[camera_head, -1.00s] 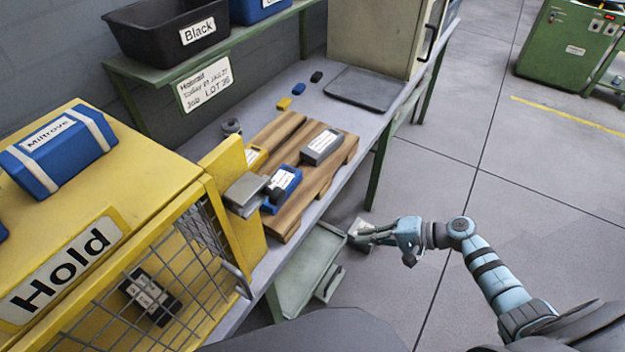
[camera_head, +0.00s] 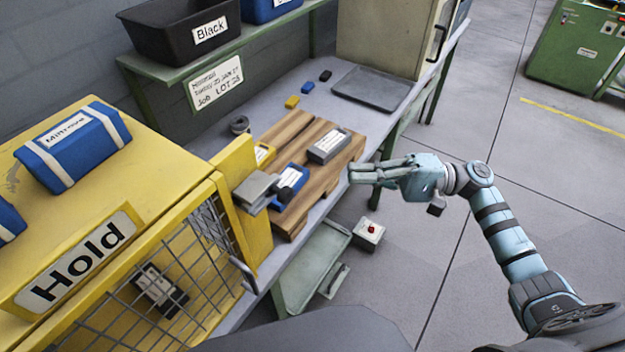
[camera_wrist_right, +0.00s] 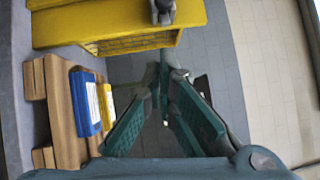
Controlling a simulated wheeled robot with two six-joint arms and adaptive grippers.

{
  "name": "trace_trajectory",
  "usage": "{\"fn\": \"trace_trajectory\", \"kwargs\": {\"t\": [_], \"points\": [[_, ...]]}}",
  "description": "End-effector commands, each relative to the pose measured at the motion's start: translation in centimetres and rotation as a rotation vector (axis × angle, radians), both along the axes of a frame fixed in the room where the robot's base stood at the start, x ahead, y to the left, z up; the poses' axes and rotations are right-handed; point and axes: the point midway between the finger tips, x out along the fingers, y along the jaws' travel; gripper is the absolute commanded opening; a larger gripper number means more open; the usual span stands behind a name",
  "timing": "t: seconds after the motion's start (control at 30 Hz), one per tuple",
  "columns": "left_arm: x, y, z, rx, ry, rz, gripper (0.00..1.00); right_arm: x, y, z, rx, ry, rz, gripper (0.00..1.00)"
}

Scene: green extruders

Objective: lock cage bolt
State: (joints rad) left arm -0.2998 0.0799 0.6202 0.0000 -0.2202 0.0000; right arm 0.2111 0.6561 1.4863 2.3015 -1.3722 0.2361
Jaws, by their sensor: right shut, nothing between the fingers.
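The yellow cage (camera_head: 150,168) marked Hold stands at the left, with a mesh front (camera_head: 205,262). A grey metal block (camera_head: 256,190), which may be the bolt, sits at its yellow side panel (camera_head: 236,162); I cannot tell whether it is locked. A grey bar handle (camera_head: 243,275) is on the mesh front's right edge. My right gripper (camera_head: 351,172) is shut and empty, right of the cage and clear of it. In the right wrist view its fingers (camera_wrist_right: 164,75) point toward the yellow cage (camera_wrist_right: 115,28), where a dark grey fitting (camera_wrist_right: 162,10) shows. My left gripper is out of view.
A wooden pallet (camera_head: 312,180) with a grey box (camera_head: 328,146) and a blue box (camera_head: 291,180) lies on the bench beside the cage. A grey tray (camera_head: 372,88) lies farther back. A small box with a red button (camera_head: 369,232) is below. Open floor lies right.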

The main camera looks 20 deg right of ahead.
Motion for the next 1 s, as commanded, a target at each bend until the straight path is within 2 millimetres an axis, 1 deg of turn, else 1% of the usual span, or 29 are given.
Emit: {"fn": "trace_trajectory", "kwargs": {"t": [0.03, 0.27, 0.3, 0.43, 0.6, 0.9, 1.0], "points": [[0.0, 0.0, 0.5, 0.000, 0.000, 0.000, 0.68, 0.2, 1.1, 0.5, 0.004, -0.004, 0.002, 0.00], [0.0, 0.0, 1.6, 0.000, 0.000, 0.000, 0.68, 1.4, 6.0, 1.1, 0.005, -0.002, 0.001, 0.00], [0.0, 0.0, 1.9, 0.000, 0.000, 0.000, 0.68, 1.4, 6.7, 1.2, 0.003, -0.002, 0.002, 0.00], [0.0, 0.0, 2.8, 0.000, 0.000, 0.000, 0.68, 0.2, 8.4, 1.5, 0.001, -0.001, 0.001, 0.00], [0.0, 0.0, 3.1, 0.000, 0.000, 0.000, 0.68, -0.5, 9.4, 1.5, 0.000, 0.000, -0.001, 0.00], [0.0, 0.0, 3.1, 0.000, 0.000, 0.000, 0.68, -0.6, 9.5, 1.4, 0.000, -0.001, -0.001, 0.00], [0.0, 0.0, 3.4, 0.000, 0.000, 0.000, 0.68, -1.0, 10.0, 1.4, 0.000, 0.001, 0.001, 0.00]]}}
